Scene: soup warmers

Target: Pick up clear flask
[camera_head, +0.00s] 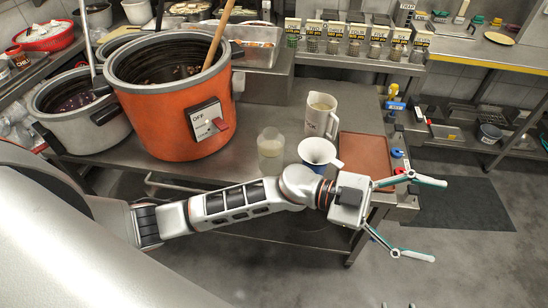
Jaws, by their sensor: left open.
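A small translucent bottle (270,150), which looks like the clear flask, stands upright on the steel counter (225,172), right of the orange soup warmer (160,100). My left arm passes in front of its lower side. My left gripper (438,235) is open and empty, its fingers spread wide. It is out past the counter's right front corner, over the floor, well to the right of the flask. I do not see my right gripper clearly; only small unclear tips show at the bottom edge.
A white jug (320,115) and a white funnel-like cup (318,153) stand close right of the flask. A brown tray (366,160) lies beyond them. A grey pot (82,115) stands left of the warmer. Shakers and boxes line the back shelf (350,63).

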